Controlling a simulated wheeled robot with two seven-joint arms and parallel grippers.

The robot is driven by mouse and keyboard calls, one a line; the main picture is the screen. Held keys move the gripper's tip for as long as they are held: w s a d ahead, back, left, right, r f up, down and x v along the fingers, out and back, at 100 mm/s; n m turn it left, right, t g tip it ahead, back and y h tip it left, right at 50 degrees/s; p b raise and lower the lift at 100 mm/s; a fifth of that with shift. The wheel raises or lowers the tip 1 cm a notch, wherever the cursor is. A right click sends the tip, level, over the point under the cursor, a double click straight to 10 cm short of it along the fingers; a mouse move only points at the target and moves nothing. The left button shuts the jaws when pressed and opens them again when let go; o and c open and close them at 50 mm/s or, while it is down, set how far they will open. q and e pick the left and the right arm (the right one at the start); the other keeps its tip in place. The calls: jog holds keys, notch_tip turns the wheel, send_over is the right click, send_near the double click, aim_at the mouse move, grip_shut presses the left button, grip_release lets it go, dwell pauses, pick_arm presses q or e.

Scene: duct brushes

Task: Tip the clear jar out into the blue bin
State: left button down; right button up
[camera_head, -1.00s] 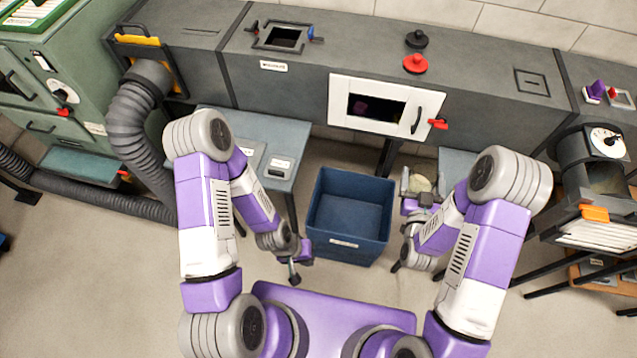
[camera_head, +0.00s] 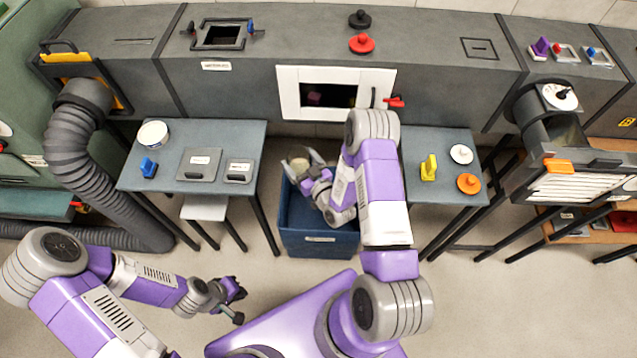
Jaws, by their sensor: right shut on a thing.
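The blue bin (camera_head: 318,243) stands on the floor in front of the grey duct, between two small tables. My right gripper (camera_head: 303,166) is over the back left part of the bin, shut on the clear jar (camera_head: 299,162). The jar is small in view and partly hidden by the fingers; something pale tan shows at it. I cannot tell how far the jar is tilted. My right forearm covers part of the bin's inside. My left gripper (camera_head: 236,300) is low at the front left, away from the bin; its finger opening is unclear.
The left table (camera_head: 220,140) holds a white round piece (camera_head: 152,134), a blue piece (camera_head: 149,167) and grey plates. The right table (camera_head: 425,150) holds a yellow piece (camera_head: 429,167) and white and orange discs. A white-framed window (camera_head: 289,92) is in the duct behind the bin.

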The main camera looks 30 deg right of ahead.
jog(key=d+f+n+b, duration=0.4)
jog(key=f+n, duration=0.7)
jog(key=n, duration=0.1)
jog(key=s+d+f+n+y+b, duration=0.1)
jog(key=d+f+n+b, duration=0.3)
jog(key=f+n, duration=0.7)
jog(key=shift+s+d+f+n+y, duration=0.25)
jog(key=shift+s+d+n+y, duration=0.05)
jog(key=shift+d+n, duration=0.45)
jog(key=shift+r, duration=0.1)
dwell(0.8)
